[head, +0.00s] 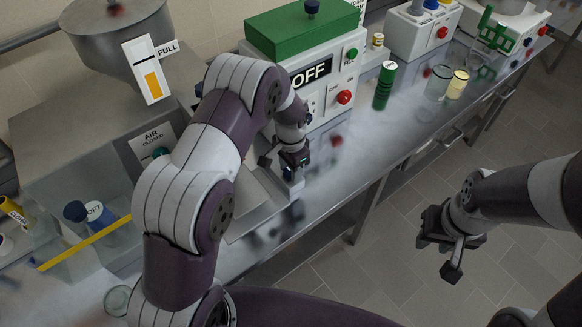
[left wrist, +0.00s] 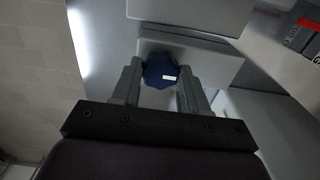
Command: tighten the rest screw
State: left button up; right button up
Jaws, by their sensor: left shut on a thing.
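A dark blue lobed knob (left wrist: 158,71) with a small white mark, which looks like the rest screw, shows in the left wrist view. It sits against the lower edge of a grey block (left wrist: 185,52). My left gripper (head: 283,166) has its two fingers on either side of the knob and is shut on it. In the head view the gripper is low over the bench's front part, by a small light grey block (head: 295,187), and the knob is hidden. My right gripper (head: 442,253) is open and empty, in front of the bench over the floor.
The steel bench (head: 352,150) runs to the upper right. A white box with a green top (head: 305,30) and an OFF sign stands behind my left arm. A green cylinder (head: 384,86) and a clear jar (head: 438,83) stand to the right. A clear tank (head: 70,185) is at left.

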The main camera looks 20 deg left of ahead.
pick_arm(q)
jog(key=shift+w+r, duration=0.15)
jog(key=o, duration=1.1)
jog(key=shift+c, duration=0.2)
jog(key=shift+r, duration=0.2)
notch_tip(320, 180, up, 12)
jog(key=b, duration=0.2)
